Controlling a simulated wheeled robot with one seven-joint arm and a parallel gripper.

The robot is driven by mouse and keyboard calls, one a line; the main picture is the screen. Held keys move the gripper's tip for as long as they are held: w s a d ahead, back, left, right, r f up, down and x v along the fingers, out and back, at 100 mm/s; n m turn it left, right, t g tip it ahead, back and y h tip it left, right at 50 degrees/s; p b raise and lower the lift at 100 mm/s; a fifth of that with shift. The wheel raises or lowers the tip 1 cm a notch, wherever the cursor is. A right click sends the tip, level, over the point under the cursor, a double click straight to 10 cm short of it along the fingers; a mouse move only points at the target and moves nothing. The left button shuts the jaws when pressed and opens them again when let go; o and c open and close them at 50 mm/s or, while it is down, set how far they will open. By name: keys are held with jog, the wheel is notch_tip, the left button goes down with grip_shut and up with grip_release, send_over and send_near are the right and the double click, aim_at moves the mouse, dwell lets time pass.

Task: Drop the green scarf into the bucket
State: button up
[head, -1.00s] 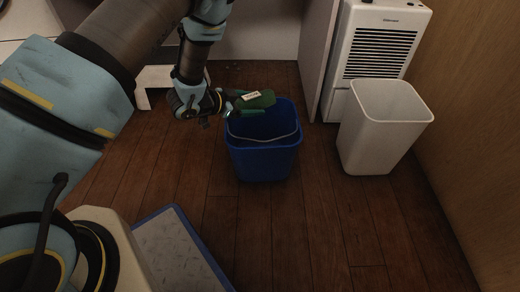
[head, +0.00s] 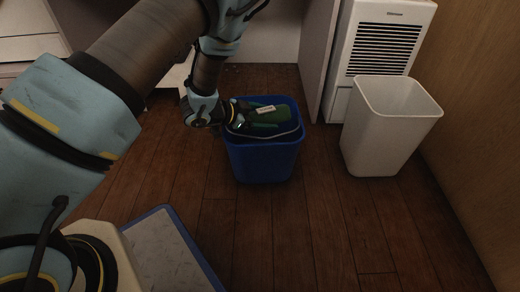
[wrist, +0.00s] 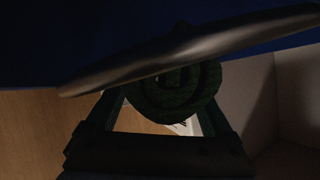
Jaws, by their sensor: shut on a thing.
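The green scarf (head: 282,116) is rolled up, with a small white label on it. My gripper (head: 258,117) is shut on the scarf and holds it over the opening of the blue bucket (head: 264,160). The bucket stands upright on the floor, and its thin handle crosses the opening. In the wrist view the scarf's coiled end (wrist: 178,92) sits between my gripper's fingers (wrist: 165,115). A grey bar, likely the bucket handle, crosses close in front, with dark blue behind it. How far the scarf is below the rim is hard to tell.
A white bin (head: 388,130) stands upright to the right of the bucket. Behind it is a white appliance (head: 378,45) with a dark grille. A blue-edged grey panel (head: 170,255) is at lower left. The wooden floor in front of the bucket is clear.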

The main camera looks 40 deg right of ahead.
jog(key=o, duration=1.2)
jog(key=shift+r, duration=0.1)
jog(key=p+v, duration=0.5)
jog(key=v, duration=0.5)
jog(key=shift+w+a, duration=0.1)
jog(key=shift+a, duration=0.25)
